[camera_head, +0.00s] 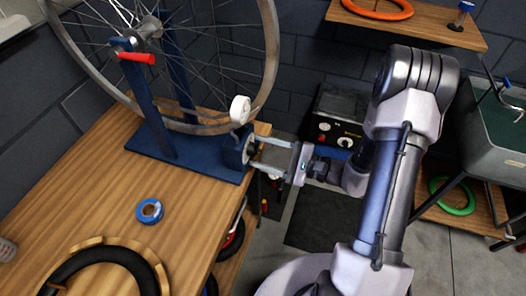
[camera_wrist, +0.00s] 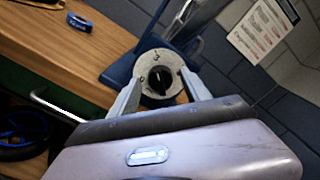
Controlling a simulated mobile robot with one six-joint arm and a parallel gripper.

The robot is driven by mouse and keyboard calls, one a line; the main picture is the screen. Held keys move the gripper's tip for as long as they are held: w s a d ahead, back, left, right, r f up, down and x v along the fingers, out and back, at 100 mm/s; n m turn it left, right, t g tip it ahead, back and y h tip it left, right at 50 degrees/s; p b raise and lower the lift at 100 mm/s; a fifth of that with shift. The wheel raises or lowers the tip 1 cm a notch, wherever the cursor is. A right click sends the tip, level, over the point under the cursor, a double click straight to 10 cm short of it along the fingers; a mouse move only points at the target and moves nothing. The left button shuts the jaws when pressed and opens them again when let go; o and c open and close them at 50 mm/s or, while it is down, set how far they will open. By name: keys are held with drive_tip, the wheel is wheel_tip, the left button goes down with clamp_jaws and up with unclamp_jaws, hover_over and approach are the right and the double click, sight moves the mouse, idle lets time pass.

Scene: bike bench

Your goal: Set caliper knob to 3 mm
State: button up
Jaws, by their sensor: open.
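The caliper knob (camera_wrist: 159,80) is a black knob on a round grey dial face, seen nearly head-on in the wrist view. It sits on the blue truing stand (camera_head: 190,160), whose end faces my gripper. The marks on the dial are too small to read.
A wheel (camera_head: 268,75) with a red lever (camera_head: 137,58) stands in the stand. A blue tape roll (camera_head: 149,211) and a black tyre (camera_head: 100,270) lie on the wooden bench (camera_head: 190,225). A black box with dials (camera_head: 340,130) stands behind my arm.

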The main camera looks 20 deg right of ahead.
drive_tip(key=p+v, duration=0.3)
drive_tip(key=v, duration=1.4)
drive_tip(key=shift+s+d+p, duration=0.15)
drive_tip(key=shift+p, duration=0.25)
drive_tip(key=s+a+r+n+g+h, duration=0.2)
drive_tip(key=s+a+r+n+h, duration=0.2)
drive_tip(key=a+r, duration=0.5)
drive_tip(key=s+a+r+n+g+h, duration=0.2)
drive_tip(key=s+a+r+n+h, duration=0.2)
drive_tip(key=a+r+n+h, duration=0.3)
wheel_tip(320, 180, up, 4)
drive_tip(key=shift+a+r+g+h, duration=0.1)
drive_tip(key=shift+a+g+h, duration=0.3)
drive_tip(key=shift+a+h, duration=0.5)
